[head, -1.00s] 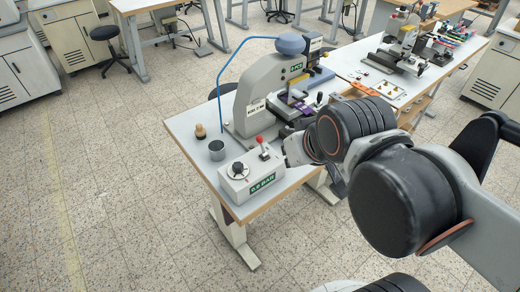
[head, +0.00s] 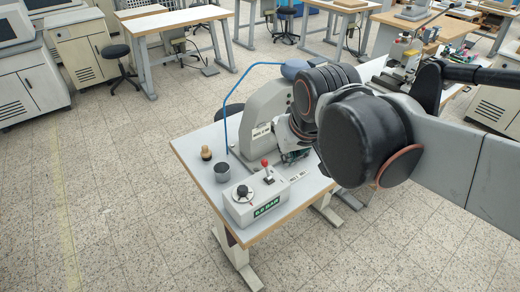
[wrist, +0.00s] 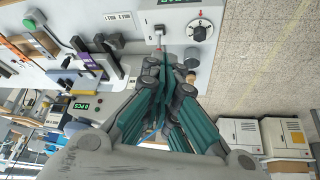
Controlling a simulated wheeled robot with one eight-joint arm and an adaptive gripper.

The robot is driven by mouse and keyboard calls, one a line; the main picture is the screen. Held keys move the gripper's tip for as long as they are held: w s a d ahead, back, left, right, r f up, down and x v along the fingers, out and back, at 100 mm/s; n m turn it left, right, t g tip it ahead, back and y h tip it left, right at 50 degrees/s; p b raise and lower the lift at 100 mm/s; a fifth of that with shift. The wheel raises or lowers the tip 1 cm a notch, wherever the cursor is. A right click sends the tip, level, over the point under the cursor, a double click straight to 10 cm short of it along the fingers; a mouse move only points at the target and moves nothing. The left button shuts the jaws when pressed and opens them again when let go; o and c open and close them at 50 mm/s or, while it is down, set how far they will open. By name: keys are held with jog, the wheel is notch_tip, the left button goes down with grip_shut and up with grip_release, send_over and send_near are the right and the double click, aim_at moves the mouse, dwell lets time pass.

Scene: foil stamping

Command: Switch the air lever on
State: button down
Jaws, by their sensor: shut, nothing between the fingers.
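The white control box (head: 262,199) stands at the near end of the table, with a green display on its front that seems to read 0.0 BAR. The air lever (head: 267,170) with a red knob stands upright on its top, beside a black dial (head: 242,192). In the wrist view the lever (wrist: 160,31) shows just past my fingertips, partly hidden by them, and the dial (wrist: 199,33) is to its right. My gripper (wrist: 167,58) is shut and empty. In the head view my gripper (head: 294,156) is just right of and behind the lever; contact cannot be told.
A grey cup (head: 222,173) and a wooden-handled stamp (head: 206,153) stand left of the box on the table (head: 195,165). The grey stamping press (head: 262,112) with a blue hose is behind, partly covered by my arm. Tiled floor lies open to the left.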

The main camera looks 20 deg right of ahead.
jog(key=w+g+p, duration=0.3)
jog(key=w, duration=1.1)
jog(key=w+a+f+m+g+h+p, duration=0.1)
jog(key=w+f+g+p, duration=0.1)
jog(key=w+f, duration=0.6)
jog(key=shift+w+a+f+g+h, duration=0.15)
jog(key=shift+w+f+g+h, duration=0.2)
jog(key=shift+w, duration=0.4)
notch_tip(320, 180, down, 10)
jog(key=d+b, duration=0.2)
jog(key=s, duration=0.1)
jog(key=s+r, duration=0.1)
jog(key=s+a, duration=0.1)
jog(key=s, duration=0.1)
jog(key=shift+s+r+b, duration=0.1)
jog(key=shift+r+b, duration=0.3)
